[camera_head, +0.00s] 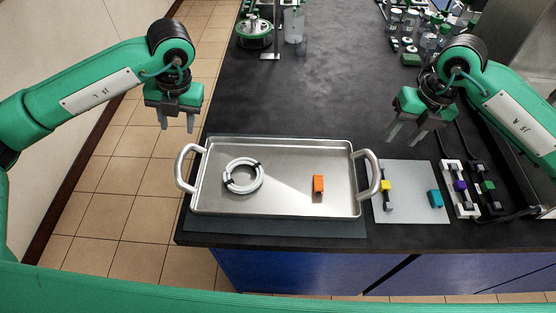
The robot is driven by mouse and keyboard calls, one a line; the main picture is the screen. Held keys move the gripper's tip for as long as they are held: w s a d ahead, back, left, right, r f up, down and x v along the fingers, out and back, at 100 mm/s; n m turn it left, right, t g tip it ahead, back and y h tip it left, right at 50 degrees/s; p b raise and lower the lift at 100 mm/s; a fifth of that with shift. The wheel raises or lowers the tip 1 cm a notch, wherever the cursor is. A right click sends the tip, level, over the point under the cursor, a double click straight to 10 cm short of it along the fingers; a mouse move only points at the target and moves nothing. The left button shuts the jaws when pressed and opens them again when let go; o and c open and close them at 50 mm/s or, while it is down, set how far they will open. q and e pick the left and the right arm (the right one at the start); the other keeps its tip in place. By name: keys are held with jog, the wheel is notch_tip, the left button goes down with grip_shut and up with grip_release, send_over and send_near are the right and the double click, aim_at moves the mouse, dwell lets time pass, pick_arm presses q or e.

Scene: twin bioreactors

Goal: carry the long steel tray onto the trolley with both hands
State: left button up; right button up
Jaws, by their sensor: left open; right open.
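The long steel tray (285,205) lies on a dark mat at the front edge of the black bench. It has a loop handle at each end, the left one (184,168) and the right one (373,173). My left gripper (176,125) is open and empty, above and left of the left handle. My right gripper (408,137) is open and empty, above and right of the right handle. No trolley is in view.
Right of the tray, a grey plate (408,207) holds a yellow-topped piece (386,186) and a teal block (435,198). White and black racks (460,187) stand beside it. Bottles and a green-based device (255,32) stand at the back. The bench behind the tray is clear.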

aim_at(180, 155)
pick_arm(q)
jog(key=shift+s, duration=0.1)
pick_arm(e)
jog(key=shift+s, duration=0.1)
pick_arm(q)
jog(key=x, duration=1.3)
jog(key=shift+f, duration=0.4)
pick_arm(e)
jog(key=f, duration=0.4)
jog(key=a+f, duration=0.1)
jog(key=f, duration=0.4)
jog(key=a+f, duration=0.1)
jog(key=f, duration=0.3)
jog(key=shift+a+f, duration=0.2)
jog(key=shift+f, duration=0.1)
pick_arm(q)
grip_shut()
pick_arm(e)
grip_shut()
pick_arm(q)
jog(key=shift+r, duration=0.1)
